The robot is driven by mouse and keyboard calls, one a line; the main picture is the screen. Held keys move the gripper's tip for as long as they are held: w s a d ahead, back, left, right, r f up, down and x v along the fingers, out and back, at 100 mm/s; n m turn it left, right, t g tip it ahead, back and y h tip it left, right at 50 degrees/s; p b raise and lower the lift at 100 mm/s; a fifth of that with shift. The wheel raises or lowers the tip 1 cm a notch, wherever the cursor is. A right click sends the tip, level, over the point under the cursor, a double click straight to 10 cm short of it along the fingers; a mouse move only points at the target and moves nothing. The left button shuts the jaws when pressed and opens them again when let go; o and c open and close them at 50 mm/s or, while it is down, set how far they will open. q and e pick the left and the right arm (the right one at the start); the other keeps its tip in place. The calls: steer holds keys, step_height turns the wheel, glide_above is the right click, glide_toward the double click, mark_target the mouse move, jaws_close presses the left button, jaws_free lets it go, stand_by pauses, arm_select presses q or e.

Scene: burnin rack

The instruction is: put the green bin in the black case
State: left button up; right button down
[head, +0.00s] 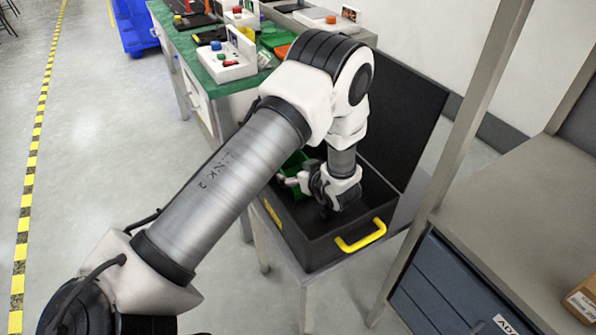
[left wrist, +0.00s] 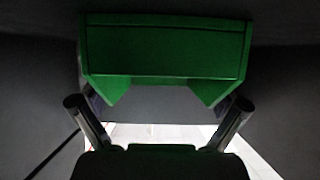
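The black case (head: 318,243) stands open on a small stand, with its lid raised at the back and a yellow handle on its front. The green bin (head: 294,170) shows at the left inside of the case, partly hidden by my left arm and gripper. My left gripper (head: 328,192) is down inside the case beside the bin. In the left wrist view the green bin (left wrist: 165,48) lies just beyond the fingertips. My right gripper is not in view.
A green-topped workbench (head: 205,62) with switch boxes and trays stands behind, at the upper left. A grey bench with blue drawers (head: 440,285) and a metal post (head: 465,125) stand close on the right. The floor at left is clear.

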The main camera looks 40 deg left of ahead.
arm_select(q)
steer(key=shift+r, duration=0.1)
steer(key=shift+d+r, duration=0.1)
steer(key=shift+r, duration=0.15)
steer(key=p+v, duration=0.1)
steer(key=v, duration=0.5)
steer(key=shift+s+d+r, duration=0.1)
steer(key=shift+d, duration=0.05)
steer(key=shift+s+d+r, duration=0.1)
steer(key=shift+s+d, duration=0.1)
steer(key=shift+d, duration=0.15)
steer(key=shift+r, duration=0.1)
